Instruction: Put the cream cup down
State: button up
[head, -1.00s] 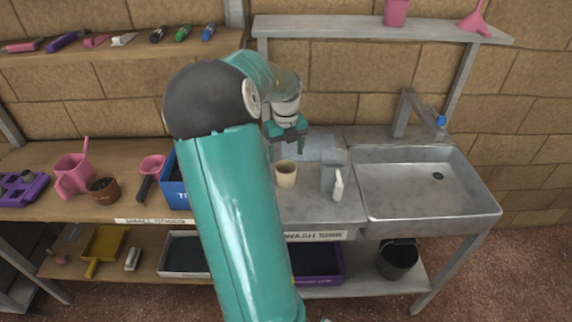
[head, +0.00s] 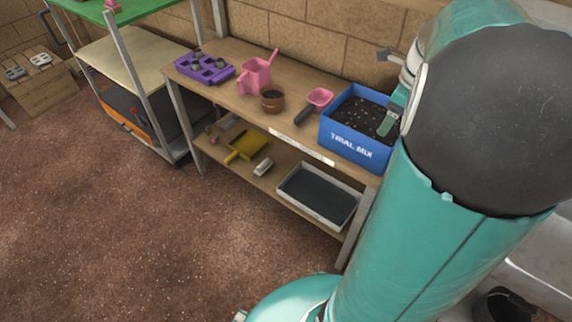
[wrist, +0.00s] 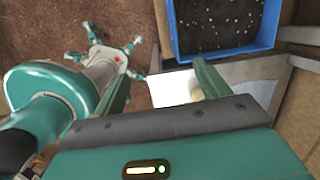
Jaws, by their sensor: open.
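The cream cup is not visible in the head view, where my arm covers the right side. In the wrist view a small pale cream shape, probably the cup (wrist: 196,89), shows beside my gripper's finger (wrist: 208,78), against the grey metal surface (wrist: 172,88). It is mostly cut off, so I cannot tell whether they touch. My gripper (head: 388,122) is open; in the head view only one teal finger shows, in front of the blue box's right part.
The blue box of dark soil (head: 352,146) stands at the right end of the wooden bench, close to my gripper. A pink scoop (head: 319,98), brown pot (head: 272,99), pink watering can (head: 255,76) and purple tray (head: 204,68) stand left of it. The floor at left is clear.

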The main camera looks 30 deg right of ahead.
jog(key=a+r+n+t, duration=0.1)
jog(key=a+r+n, duration=0.1)
jog(key=a+n, duration=0.7)
jog(key=a+r+n+t, duration=0.1)
jog(key=a+r+n, duration=0.1)
jog(key=a+n, duration=0.7)
jog(key=s+a+n, duration=0.2)
jog(key=a+n, duration=0.4)
jog(key=a, duration=0.1)
jog(key=s+a+n+t, duration=0.1)
jog(key=s+a+n, duration=0.2)
jog(key=a+n, duration=0.3)
jog(key=shift+s+a+f, duration=0.15)
jog(key=shift+s+a, duration=0.15)
jog(key=shift+a, duration=0.1)
jog(key=shift+o, duration=0.5)
